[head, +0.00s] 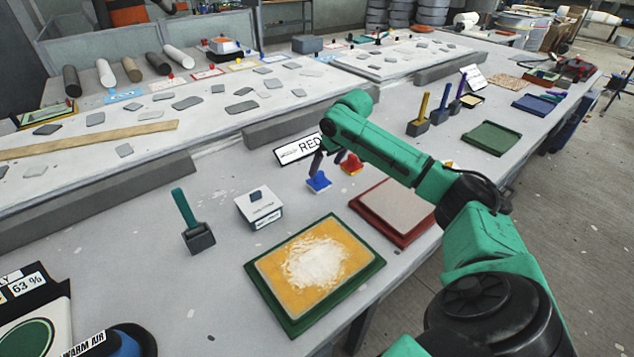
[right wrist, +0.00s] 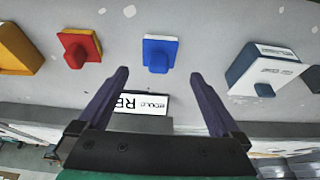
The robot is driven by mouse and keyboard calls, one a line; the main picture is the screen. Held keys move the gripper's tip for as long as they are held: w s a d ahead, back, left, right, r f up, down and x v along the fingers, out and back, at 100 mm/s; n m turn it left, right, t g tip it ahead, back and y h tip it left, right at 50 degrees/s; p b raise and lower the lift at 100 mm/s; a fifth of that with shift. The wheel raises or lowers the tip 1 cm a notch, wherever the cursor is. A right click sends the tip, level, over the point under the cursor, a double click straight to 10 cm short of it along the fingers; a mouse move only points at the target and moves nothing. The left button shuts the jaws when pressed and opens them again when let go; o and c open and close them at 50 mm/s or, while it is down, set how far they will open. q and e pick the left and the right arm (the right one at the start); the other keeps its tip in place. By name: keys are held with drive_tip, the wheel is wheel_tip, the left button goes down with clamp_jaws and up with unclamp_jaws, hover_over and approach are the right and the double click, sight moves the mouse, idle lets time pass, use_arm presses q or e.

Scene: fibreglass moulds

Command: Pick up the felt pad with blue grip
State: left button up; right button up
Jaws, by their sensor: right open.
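The felt pad with blue grip (head: 318,182) lies on the table just below my right gripper (head: 322,163) in the head view. In the right wrist view the blue pad (right wrist: 160,54) sits between and beyond the two dark fingertips (right wrist: 160,73). The fingers are open, apart from each other and empty. A gap shows between them and the pad in that view. My left gripper is not in view.
A red-grip pad (head: 351,164) lies right of the blue one. A white box (head: 260,208) stands to its left. The RED sign (head: 298,149) is behind. A green tray (head: 363,262) with a yellow panel and a red tray (head: 391,236) lie in front.

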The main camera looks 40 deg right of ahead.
sight(321, 174)
drive_tip(key=p+x, duration=0.1)
drive_tip(key=x, duration=0.8)
drive_tip(key=shift+w+d+r, duration=0.1)
drive_tip(key=shift+w, duration=0.05)
drive_tip(key=shift+r, duration=0.1)
drive_tip(key=c, duration=1.4)
drive_tip(key=shift+o, duration=0.2)
wheel_tip(321, 174, up, 20)
drive_tip(key=b, duration=0.1)
